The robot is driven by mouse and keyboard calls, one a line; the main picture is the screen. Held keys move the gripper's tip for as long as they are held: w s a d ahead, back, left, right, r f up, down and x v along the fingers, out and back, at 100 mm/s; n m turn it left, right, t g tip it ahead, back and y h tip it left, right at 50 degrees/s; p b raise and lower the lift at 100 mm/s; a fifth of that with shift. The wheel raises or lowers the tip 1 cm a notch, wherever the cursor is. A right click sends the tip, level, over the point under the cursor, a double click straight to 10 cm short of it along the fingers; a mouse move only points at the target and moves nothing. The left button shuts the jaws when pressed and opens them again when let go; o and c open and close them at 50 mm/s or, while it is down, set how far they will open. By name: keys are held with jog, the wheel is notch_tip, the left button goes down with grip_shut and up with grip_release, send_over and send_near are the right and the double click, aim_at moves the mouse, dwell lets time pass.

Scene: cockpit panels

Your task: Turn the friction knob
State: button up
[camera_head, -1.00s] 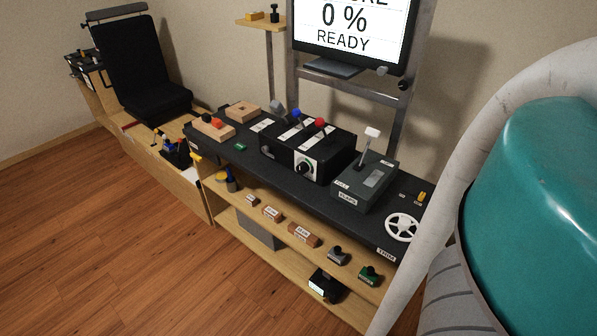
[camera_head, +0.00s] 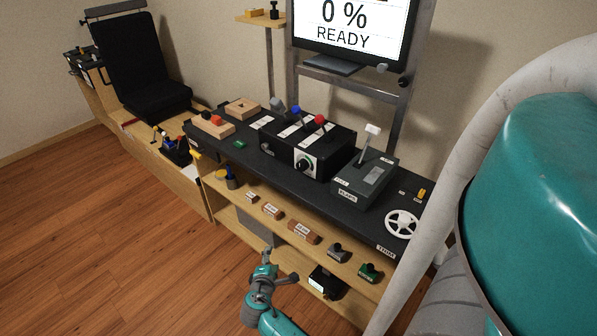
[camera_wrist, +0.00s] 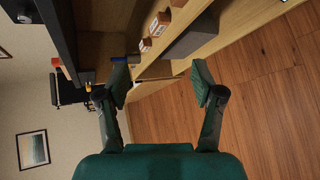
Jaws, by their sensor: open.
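The knob does not show in the wrist view.
The black console top (camera_head: 265,163) also holds a flaps box (camera_head: 352,190) and a white trim wheel (camera_head: 402,224). Shelves below hold several small blocks and knobs. A black seat (camera_head: 145,75) stands at left. The wood floor (camera_head: 110,235) in front is clear.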

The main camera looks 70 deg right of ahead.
jog(key=w+d+r+m+g+h, duration=0.1)
jog(key=w+d+r+g+h, duration=0.25)
jog(key=d+r, duration=0.45)
jog(key=m+g, duration=0.2)
jog(key=g, duration=0.5)
send_near(299, 167)
jog(key=shift+h, duration=0.35)
jog(key=x, duration=0.9)
jog(key=shift+s+d+f, duration=0.2)
jog(key=shift+d+f, duration=0.05)
jog(key=shift+f, duration=0.1)
jog(key=c, duration=1.1)
jog(key=shift+c, duration=0.2)
jog(key=shift+m, duration=0.4)
